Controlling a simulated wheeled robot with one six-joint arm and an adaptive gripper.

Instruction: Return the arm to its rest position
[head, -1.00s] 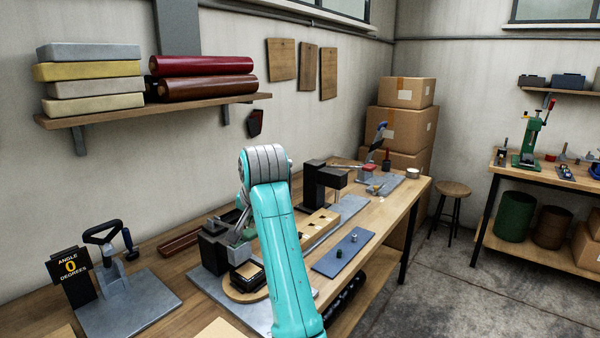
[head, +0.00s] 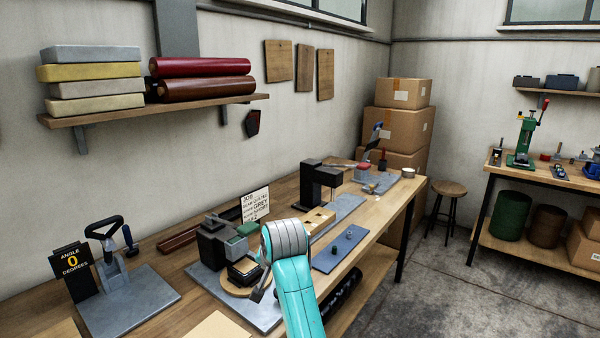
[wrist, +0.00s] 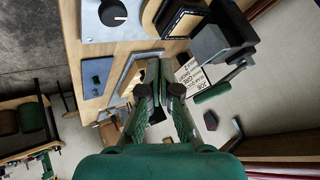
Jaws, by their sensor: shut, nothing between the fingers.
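My arm (head: 294,290) is teal with a grey ribbed joint and rises from the bottom of the head view, in front of the bench's near edge. My gripper (wrist: 158,78) is in the middle of the wrist view, with its fingers shut together and nothing between them. In the head view my arm mostly hides it. The wooden workbench (head: 385,215) runs behind my arm. On it, a dark press fixture (head: 222,245) on a grey plate stands just left of the arm.
A lever tool (head: 118,265) is at left. A shelf (head: 160,108) hangs above. Floor (head: 430,290) at right is clear.

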